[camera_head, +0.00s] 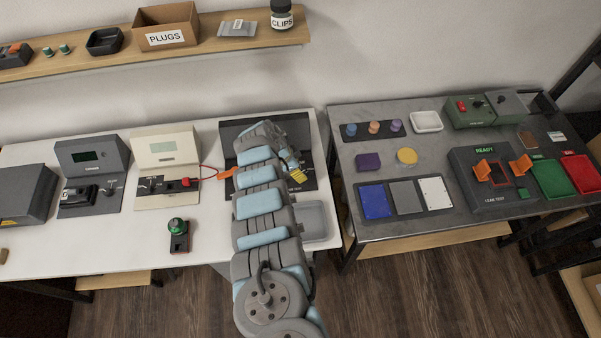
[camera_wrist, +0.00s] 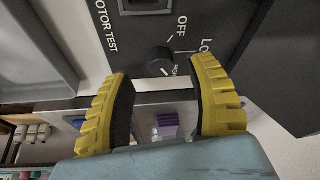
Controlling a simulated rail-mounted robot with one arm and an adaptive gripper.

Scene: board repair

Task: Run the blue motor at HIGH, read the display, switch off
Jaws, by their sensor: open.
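The dark motor test panel (camera_head: 240,128) stands at the right end of the white bench, largely hidden behind my arm. In the wrist view its panel face (camera_wrist: 135,35) carries a black round knob (camera_wrist: 160,60) with OFF, a cut-off label starting LO, and HIGH around it. I cannot tell where the knob points. My gripper (camera_wrist: 163,105) is open and empty, its yellow fingers apart with the knob beyond and between their tips. It also shows in the head view (camera_head: 297,174). A blue round piece (camera_head: 352,130) sits in a dark tray; I cannot tell whether it is the motor. No motor display is visible.
A grey tray (camera_head: 316,235) lies in front of the panel. A beige tester (camera_head: 165,150) with a red lead and a charger unit (camera_head: 92,158) stand to the left. The grey table (camera_head: 375,228) at right holds coloured plates and a READY station (camera_head: 488,205).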

